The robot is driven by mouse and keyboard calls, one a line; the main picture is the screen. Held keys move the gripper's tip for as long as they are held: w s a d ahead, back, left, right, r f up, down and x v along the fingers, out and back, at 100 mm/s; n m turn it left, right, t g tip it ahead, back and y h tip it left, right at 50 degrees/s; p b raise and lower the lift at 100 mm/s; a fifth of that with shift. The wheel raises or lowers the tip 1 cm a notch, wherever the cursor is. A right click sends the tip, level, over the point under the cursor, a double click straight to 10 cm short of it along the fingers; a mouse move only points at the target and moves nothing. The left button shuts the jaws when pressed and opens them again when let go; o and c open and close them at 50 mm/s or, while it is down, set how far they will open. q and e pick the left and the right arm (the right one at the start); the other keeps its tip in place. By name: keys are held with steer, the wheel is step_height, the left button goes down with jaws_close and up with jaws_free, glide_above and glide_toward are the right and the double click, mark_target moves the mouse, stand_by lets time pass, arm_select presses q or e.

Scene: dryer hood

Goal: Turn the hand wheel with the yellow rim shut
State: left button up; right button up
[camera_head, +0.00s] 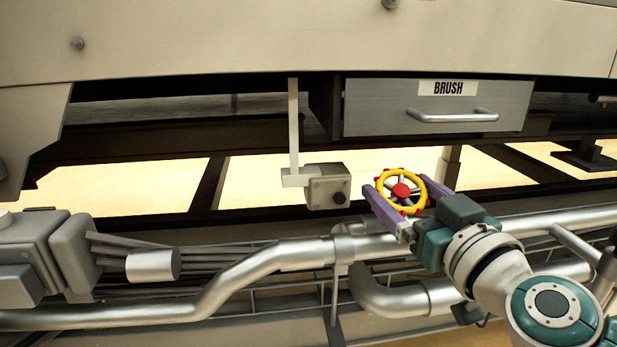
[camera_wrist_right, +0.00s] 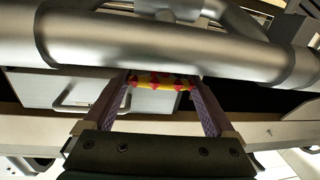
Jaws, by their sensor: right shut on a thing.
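The hand wheel (camera_head: 402,191) has a yellow rim, several red knobs on the rim and a red hub. It is right of centre in the head view, above the silver pipes. My right gripper (camera_head: 408,193) has its two purple fingers on opposite sides of the rim and is shut on the wheel. In the right wrist view, the wheel (camera_wrist_right: 160,80) shows edge-on between the fingertips of the right gripper (camera_wrist_right: 161,83). Its stem is hidden. My left gripper is not in view.
A grey drawer (camera_head: 385,110) labelled BRUSH, with a bar handle (camera_head: 452,116), is above the wheel. A small grey box (camera_head: 327,188) with a black knob hangs left of it. Silver pipes (camera_head: 270,254) run below. In the wrist view, a thick pipe (camera_wrist_right: 170,48) passes close by the wheel.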

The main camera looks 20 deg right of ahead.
steer(key=m+h+p, duration=0.1)
steer(key=m+h, duration=0.1)
steer(key=m+g+h+p, duration=0.1)
steer(key=m+h+p, duration=0.1)
steer(key=shift+a+r, duration=0.15)
steer(key=shift+r, duration=0.05)
steer(key=shift+m+g+h+p, duration=0.3)
steer(key=shift+m+g+h, duration=0.2)
steer(key=shift+m+h, duration=0.55)
steer(key=shift+f+m+g+h, duration=0.15)
steer(key=shift+m+g+h, duration=0.7)
steer(key=shift+m, duration=0.5)
steer(key=o, duration=1.1)
steer(key=shift+c, duration=0.2)
steer(key=shift+p, duration=0.35)
